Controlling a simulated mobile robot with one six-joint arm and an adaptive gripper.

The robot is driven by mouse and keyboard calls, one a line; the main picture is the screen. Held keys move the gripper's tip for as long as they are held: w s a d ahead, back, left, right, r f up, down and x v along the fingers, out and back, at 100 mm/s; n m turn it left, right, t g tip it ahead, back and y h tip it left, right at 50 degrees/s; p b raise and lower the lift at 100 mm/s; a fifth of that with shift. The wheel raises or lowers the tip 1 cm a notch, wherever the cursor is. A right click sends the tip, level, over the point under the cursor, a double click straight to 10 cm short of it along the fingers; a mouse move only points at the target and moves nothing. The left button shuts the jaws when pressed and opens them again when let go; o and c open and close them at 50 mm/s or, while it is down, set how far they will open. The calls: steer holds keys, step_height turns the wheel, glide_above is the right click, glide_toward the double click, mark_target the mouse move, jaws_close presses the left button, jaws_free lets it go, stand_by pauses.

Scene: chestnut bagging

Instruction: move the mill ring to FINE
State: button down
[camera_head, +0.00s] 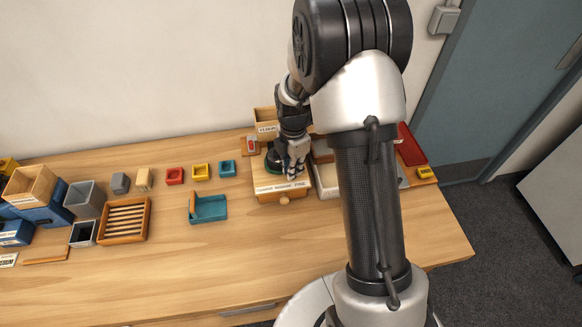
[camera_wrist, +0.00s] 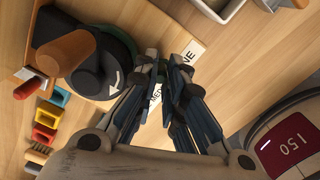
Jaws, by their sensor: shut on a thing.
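The mill is a wooden box (camera_head: 268,197) on the table with a front label strip (camera_head: 281,187); FINE reads at its right end. The mill ring (camera_head: 272,160) sits on top, dark and round, partly hidden by my gripper (camera_head: 296,171). In the wrist view the dark mill ring (camera_wrist: 118,79) shows a white arrow, beside a brown crank handle (camera_wrist: 65,53). My gripper (camera_wrist: 164,70) is at the ring's edge, its fingers close together and shut on part of the ring. The gripped part is hidden between the fingers. The fingers also cover part of the label.
A light tray (camera_head: 327,181) stands close to the mill's right. A teal holder (camera_head: 208,208) and small coloured blocks (camera_head: 200,171) lie to the left. A slatted wooden rack (camera_head: 124,221) stands further left. The table's front middle is clear.

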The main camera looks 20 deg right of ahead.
stand_by(0.4)
steer(key=c, duration=1.9)
jaws_free()
step_height(320, 180, up, 12)
